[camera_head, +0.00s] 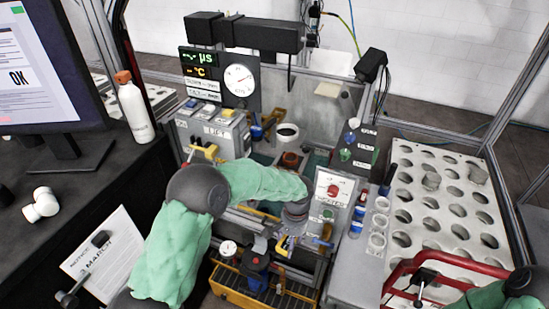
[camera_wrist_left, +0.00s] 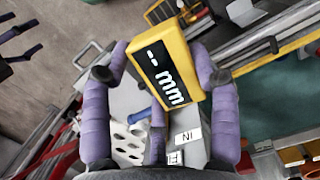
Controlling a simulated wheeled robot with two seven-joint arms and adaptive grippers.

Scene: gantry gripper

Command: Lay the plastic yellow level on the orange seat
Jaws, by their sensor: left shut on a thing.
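The yellow level (camera_wrist_left: 168,72) is a boxy yellow piece with a dark face marked "mm" in the left wrist view. It sits tilted between the purple fingers of my left gripper (camera_wrist_left: 160,78), which is shut on it. In the head view my left gripper (camera_head: 303,240) points down over the front of the bench, and a small yellow part of the level (camera_head: 282,244) shows beside it. I cannot tell which part is the orange seat; an orange-red round piece (camera_head: 291,160) stands behind the arm.
A white control box with a red button (camera_head: 333,190) stands close right of my left gripper. A white rack with round holes (camera_head: 430,205) and a red tubular handle (camera_head: 400,270) lie at right. A yellow-orange tray (camera_head: 250,298) is at the front. A bottle (camera_head: 135,108) stands at left.

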